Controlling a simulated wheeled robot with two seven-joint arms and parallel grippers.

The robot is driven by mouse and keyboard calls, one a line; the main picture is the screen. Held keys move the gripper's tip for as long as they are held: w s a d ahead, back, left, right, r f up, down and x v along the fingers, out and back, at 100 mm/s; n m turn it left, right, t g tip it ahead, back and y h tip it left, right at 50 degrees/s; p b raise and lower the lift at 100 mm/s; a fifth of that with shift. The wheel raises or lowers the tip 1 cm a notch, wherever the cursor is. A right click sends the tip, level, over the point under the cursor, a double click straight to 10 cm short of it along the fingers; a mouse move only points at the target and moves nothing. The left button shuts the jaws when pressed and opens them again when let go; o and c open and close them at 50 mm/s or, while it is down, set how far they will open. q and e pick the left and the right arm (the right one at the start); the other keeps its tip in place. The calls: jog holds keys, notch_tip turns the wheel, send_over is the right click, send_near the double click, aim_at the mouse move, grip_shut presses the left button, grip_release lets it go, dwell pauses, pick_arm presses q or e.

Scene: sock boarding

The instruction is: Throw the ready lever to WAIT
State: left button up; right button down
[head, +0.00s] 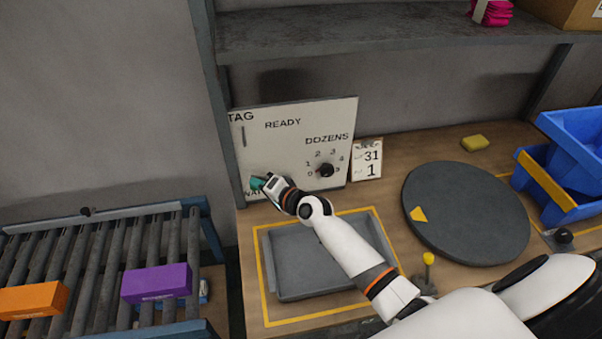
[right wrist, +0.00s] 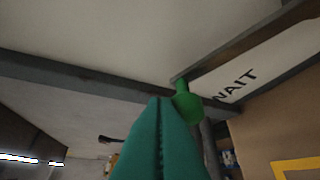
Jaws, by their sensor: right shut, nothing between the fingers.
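The white panel (head: 290,145) stands upright at the back of the bench, marked TAG, READY and DOZENS, with a partly covered word at its lower left. My right gripper (head: 259,182) is at the panel's lower left, its teal fingers shut and empty. In the right wrist view the shut fingers (right wrist: 162,105) point up at the panel. The green lever knob (right wrist: 187,104) is just right of their tips, close to the WAIT label (right wrist: 236,86); I cannot tell whether they touch. In the head view my gripper hides the lever. My left gripper is not in view.
A dozens dial (head: 325,170) and a card (head: 367,159) are right of my gripper. Below lies a grey tray (head: 290,295) in a yellow outline. A round dark turntable (head: 465,215) and blue bins (head: 575,140) stand right. A roller conveyor (head: 95,250) with boxes is left.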

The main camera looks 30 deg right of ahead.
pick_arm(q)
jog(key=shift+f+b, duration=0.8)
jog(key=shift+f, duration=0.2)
pick_arm(e)
jog(key=shift+w+a+f, duration=0.15)
jog(key=shift+a+f, duration=0.2)
jog(key=shift+f, duration=0.3)
jog(key=shift+w+a+f, duration=0.1)
jog(key=shift+a+f, duration=0.2)
jog(key=shift+f, duration=0.35)
pick_arm(q)
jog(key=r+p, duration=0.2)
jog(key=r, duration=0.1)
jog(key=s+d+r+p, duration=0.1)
jog(key=p, duration=0.1)
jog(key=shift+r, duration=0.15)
pick_arm(e)
jog(key=s+r, duration=0.8)
jog(key=r, duration=0.2)
jog(key=shift+a+r, duration=0.15)
jog(key=shift+a, duration=0.15)
